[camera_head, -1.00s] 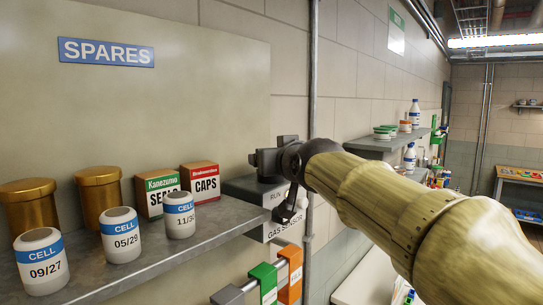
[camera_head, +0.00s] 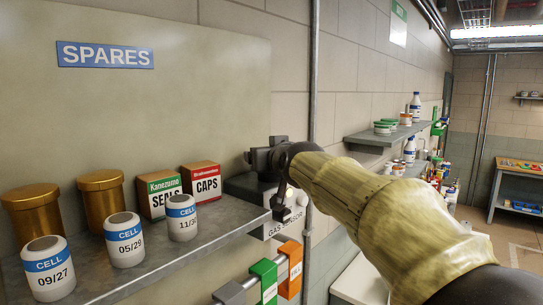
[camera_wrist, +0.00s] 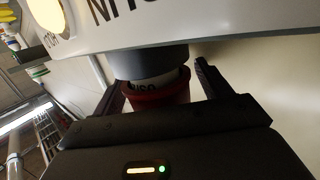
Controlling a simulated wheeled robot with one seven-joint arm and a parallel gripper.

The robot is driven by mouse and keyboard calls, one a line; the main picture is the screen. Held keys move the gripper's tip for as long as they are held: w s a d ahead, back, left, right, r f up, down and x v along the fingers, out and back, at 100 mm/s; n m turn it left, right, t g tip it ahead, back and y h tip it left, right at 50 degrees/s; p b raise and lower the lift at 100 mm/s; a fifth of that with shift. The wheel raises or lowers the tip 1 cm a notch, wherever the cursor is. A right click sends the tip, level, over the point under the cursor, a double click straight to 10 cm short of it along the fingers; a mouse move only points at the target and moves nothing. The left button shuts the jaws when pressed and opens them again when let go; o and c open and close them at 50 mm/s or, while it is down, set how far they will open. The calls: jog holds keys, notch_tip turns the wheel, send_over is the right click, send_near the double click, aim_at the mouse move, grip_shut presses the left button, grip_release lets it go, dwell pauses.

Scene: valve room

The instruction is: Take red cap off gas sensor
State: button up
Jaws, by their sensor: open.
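My gripper (camera_wrist: 160,80) is open, with one finger on each side of the cap. A gap shows beside the right finger; contact at the left finger is unclear.
A grey shelf (camera_head: 222,222) at the left holds white cells (camera_head: 124,246), brown jars (camera_head: 102,199), a SEALS box (camera_head: 160,193) and a CAPS box (camera_head: 202,182). Green (camera_head: 264,283) and orange (camera_head: 290,268) tags hang below. A vertical pipe (camera_head: 314,90) runs behind my arm.

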jog(key=c, duration=1.1)
jog(key=shift+o, duration=0.2)
jog(key=shift+r, duration=0.1)
jog(key=shift+r, duration=1.15)
jog(key=f+b+v, duration=0.1)
jog(key=b+v, duration=0.8)
jog(key=v, duration=0.9)
jog(key=shift+f, duration=0.35)
jog(key=shift+s+d, duration=0.1)
jog(key=shift+s, duration=0.05)
